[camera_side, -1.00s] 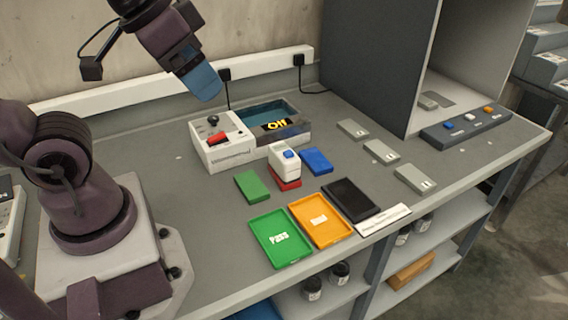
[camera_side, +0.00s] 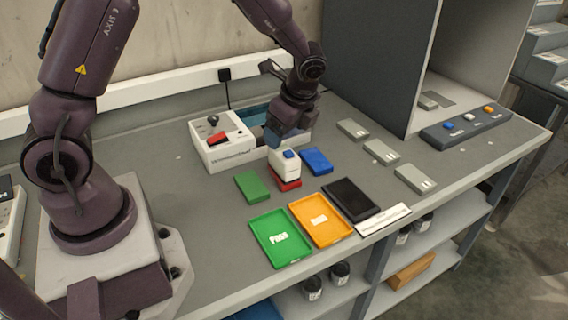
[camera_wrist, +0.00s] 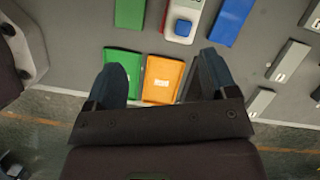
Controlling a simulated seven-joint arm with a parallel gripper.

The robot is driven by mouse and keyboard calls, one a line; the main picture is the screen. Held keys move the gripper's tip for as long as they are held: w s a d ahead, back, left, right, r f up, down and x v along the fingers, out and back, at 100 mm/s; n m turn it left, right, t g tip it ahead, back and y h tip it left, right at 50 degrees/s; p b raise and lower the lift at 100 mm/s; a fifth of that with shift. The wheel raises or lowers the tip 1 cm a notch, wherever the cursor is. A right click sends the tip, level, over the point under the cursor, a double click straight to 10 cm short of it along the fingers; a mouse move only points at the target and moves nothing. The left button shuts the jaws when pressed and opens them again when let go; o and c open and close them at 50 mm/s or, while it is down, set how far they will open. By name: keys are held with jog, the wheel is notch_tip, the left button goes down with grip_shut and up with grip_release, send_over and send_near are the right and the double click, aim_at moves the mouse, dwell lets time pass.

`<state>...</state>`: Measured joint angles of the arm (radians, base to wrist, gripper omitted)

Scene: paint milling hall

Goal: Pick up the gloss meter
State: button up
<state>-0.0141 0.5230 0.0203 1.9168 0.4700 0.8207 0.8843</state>
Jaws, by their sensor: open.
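The gloss meter appears to be the small white block with a blue button (camera_side: 285,162). It stands upright on a red panel (camera_side: 287,184) on the bench. In the wrist view the gloss meter (camera_wrist: 183,22) is at the top edge, partly cut off. My gripper (camera_side: 285,138) is just above and behind it in the side view, close to it, though I cannot tell the exact gap. In the wrist view my gripper (camera_wrist: 163,78) has its two blue-grey fingers spread apart with nothing held between them.
A green panel (camera_side: 252,187) and a blue panel (camera_side: 316,161) flank the meter. Green (camera_side: 281,238), orange (camera_side: 320,220) and black (camera_side: 351,199) trays lie in front. A white instrument (camera_side: 221,142) stands behind left. Grey blocks (camera_side: 381,151) and a grey booth (camera_side: 378,60) are at right.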

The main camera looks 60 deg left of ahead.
aim_at(284, 153)
jog(key=w+a+f+m, duration=0.1)
jog(key=a+f, duration=0.1)
jog(key=f, duration=0.1)
jog(key=a+f+m, duration=0.1)
jog(key=a+f, duration=0.1)
jog(key=f, duration=0.2)
jog(key=w+a+f+m, duration=0.1)
jog(key=f+m, duration=0.1)
jog(key=f, duration=0.2)
jog(key=shift+w+a+f+t, duration=0.15)
jog(key=shift+w+a+t, duration=0.15)
jog(key=shift+a+t, duration=0.1)
jog(key=shift+y, duration=0.3)
jog(key=c, duration=1.4)
